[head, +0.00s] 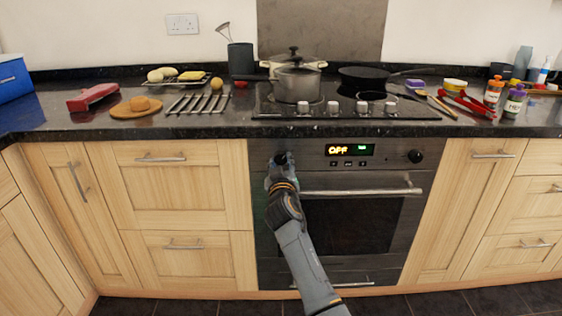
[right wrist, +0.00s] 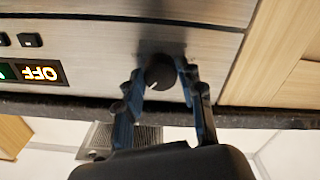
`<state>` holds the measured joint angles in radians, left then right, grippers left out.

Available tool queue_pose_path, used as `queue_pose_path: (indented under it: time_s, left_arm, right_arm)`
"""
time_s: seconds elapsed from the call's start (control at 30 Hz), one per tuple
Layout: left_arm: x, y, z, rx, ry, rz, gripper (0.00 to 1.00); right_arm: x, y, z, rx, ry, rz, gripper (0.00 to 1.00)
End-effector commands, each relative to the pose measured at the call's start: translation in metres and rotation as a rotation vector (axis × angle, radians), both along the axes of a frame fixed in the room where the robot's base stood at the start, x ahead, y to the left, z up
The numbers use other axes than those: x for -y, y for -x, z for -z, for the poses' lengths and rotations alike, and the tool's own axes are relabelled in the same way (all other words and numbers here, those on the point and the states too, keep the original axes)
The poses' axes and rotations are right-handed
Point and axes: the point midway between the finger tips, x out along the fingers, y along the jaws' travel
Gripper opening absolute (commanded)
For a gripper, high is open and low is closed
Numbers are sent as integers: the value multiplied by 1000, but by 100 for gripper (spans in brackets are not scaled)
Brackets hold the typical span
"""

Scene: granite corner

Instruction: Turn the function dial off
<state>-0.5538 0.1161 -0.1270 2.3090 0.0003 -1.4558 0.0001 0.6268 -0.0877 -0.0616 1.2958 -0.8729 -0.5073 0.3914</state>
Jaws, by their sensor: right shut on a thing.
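The black dial at the left end of the oven's control panel (head: 281,158) is partly hidden behind my right gripper (head: 279,172). In the right wrist view, which is upside down, the round dial (right wrist: 160,72) sits between the two fingers, and my right gripper (right wrist: 160,80) is shut on it. The oven display (head: 349,150) reads OFF in amber with small green characters beside it; OFF also shows upside down in the right wrist view. A second black dial (head: 415,156) is at the panel's right end, untouched. My left gripper is not in view.
The oven door handle (head: 362,192) runs just below the panel, close to my right arm. Above are the hob knobs (head: 333,108), a steel pot (head: 298,83) and a black pan (head: 367,76). The floor in front shows no objects.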

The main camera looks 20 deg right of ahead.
Motion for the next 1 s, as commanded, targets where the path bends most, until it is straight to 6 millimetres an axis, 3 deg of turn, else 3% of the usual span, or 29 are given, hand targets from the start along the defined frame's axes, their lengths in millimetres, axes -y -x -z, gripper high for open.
queue_pose_path:
  time_s: [0.6,1.0]
  left_arm:
    - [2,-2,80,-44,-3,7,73]
    - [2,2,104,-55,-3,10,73]
  right_arm:
    - [1,0,-3,-144,509,-1,6]
    - [0,0,-3,-183,648,-2,6]
